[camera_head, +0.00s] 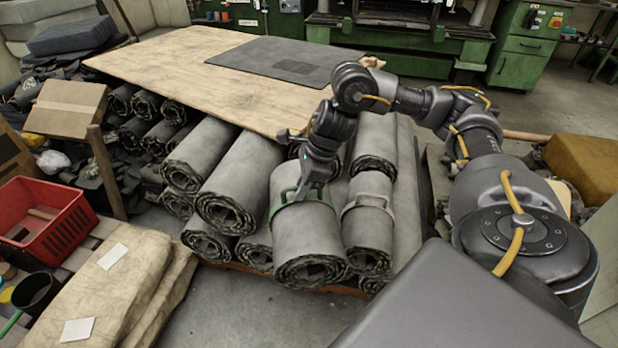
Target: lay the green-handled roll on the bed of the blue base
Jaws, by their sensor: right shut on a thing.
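The green-handled roll (306,238) is a grey sheet roll with a green band and handle around it. It lies at the front of the stack, its spiral end facing me. My right gripper (311,190) reaches down from above and is shut on the green handle at the top of the roll. Whether the roll is lifted clear of the rolls under it, I cannot tell. I cannot make out a blue base in this view. My left gripper is not in view.
A similar roll with a grey handle (369,222) lies close on the right. Several other rolls (232,185) are stacked left and behind. A red crate (50,225) and brown sacks (115,285) are at left. Floor in front is clear.

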